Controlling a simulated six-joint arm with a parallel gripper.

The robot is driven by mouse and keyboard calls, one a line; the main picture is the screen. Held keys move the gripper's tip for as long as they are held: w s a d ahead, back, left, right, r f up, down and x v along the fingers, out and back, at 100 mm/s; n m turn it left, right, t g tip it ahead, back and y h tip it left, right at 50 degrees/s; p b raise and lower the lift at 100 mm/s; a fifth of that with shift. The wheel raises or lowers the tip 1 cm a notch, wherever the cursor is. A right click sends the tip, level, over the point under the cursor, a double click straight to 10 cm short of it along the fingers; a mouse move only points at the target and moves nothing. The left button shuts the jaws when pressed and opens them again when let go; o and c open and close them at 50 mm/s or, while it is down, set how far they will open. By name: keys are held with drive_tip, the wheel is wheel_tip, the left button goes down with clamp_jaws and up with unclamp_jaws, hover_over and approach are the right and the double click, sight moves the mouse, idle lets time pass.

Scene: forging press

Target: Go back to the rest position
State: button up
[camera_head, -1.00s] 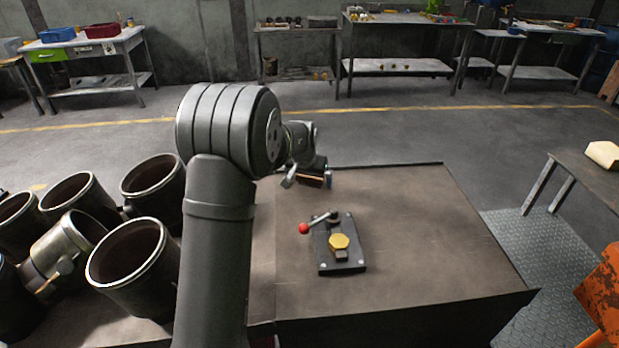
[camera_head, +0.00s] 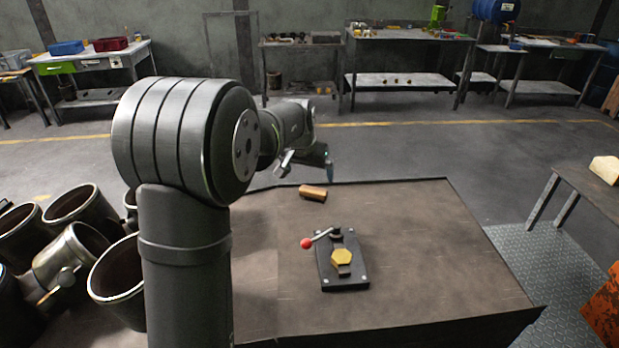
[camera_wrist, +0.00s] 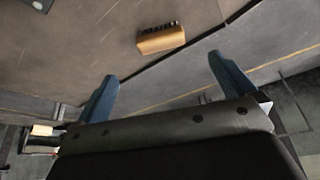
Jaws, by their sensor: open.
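My gripper (camera_head: 306,163) is open and empty, held in the air above the far left edge of the brown table (camera_head: 420,240). In the wrist view its two blue fingers (camera_wrist: 166,84) stand wide apart with nothing between them. An orange-brown block (camera_head: 313,192) lies on the table near its far edge, just below and apart from the gripper. The block also shows in the wrist view (camera_wrist: 161,39), beyond the fingertips, with a dark marked side.
A dark fixture (camera_head: 343,274) with a red-knobbed lever and a yellow hexagonal piece (camera_head: 342,259) sits mid-table. Several metal cylinders (camera_head: 76,207) crowd the left. A side table (camera_head: 600,195) stands at right. The table's right part is clear.

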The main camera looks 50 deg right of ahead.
sight(313, 191)
drive_tip(key=shift+a+r, duration=0.1)
drive_tip(key=shift+r, duration=0.05)
drive_tip(key=x, duration=1.2)
drive_tip(key=shift+f, duration=0.25)
wheel_tip(313, 191, up, 3)
drive_tip(key=shift+f, duration=0.2)
drive_tip(key=shift+r, duration=0.6)
drive_tip(key=shift+f, duration=0.1)
